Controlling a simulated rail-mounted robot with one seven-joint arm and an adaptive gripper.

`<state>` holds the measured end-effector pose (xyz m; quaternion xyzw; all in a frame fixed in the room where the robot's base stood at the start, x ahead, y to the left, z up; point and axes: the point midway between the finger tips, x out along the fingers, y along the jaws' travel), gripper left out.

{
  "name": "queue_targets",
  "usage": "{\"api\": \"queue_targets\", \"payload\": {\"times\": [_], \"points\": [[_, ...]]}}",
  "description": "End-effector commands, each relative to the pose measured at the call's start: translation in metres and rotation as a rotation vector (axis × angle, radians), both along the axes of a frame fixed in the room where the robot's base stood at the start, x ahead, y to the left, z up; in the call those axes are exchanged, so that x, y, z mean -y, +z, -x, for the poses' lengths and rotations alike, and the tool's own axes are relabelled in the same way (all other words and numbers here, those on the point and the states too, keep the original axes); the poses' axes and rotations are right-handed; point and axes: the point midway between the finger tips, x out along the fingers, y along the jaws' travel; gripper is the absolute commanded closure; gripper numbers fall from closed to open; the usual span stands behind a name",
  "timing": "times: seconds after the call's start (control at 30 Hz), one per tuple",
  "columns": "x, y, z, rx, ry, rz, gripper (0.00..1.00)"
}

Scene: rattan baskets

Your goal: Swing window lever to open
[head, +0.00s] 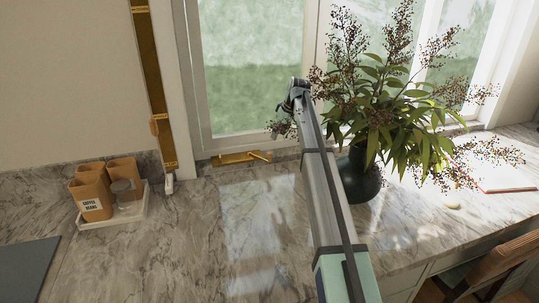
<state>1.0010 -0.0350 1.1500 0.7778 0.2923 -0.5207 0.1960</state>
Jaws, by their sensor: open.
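The brass window lever (240,158) sits low on the window frame, just above the marble counter, left of my arm. Its thin handle lies nearly flat along the sill, with its end toward the right. The window (250,65) behind it appears closed. My gripper (284,126) is small in view at the far end of my arm, above and to the right of the lever and apart from it. It is open. Dark sprigs of the plant overlap this area, so its fingers are hard to make out.
A leafy plant in a dark vase (358,176) stands close right of my arm, its sprigs reaching across it. Orange canisters (92,194) and a jar sit on a white tray (118,219) at left. An open book (500,178) lies far right.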

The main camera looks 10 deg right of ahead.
Motion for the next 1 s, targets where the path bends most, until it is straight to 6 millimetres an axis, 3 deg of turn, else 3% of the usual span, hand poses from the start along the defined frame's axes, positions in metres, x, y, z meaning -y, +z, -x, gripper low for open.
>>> {"api": "queue_targets", "payload": {"times": [0.6,0.8,1.0], "points": [[-0.029,-0.106,-0.034,-0.001,-0.001,-0.001,0.51],[-0.035,-0.126,-0.04,0.0,-0.001,-0.002,0.51],[-0.036,-0.132,-0.042,0.001,-0.001,-0.002,0.51]]}}
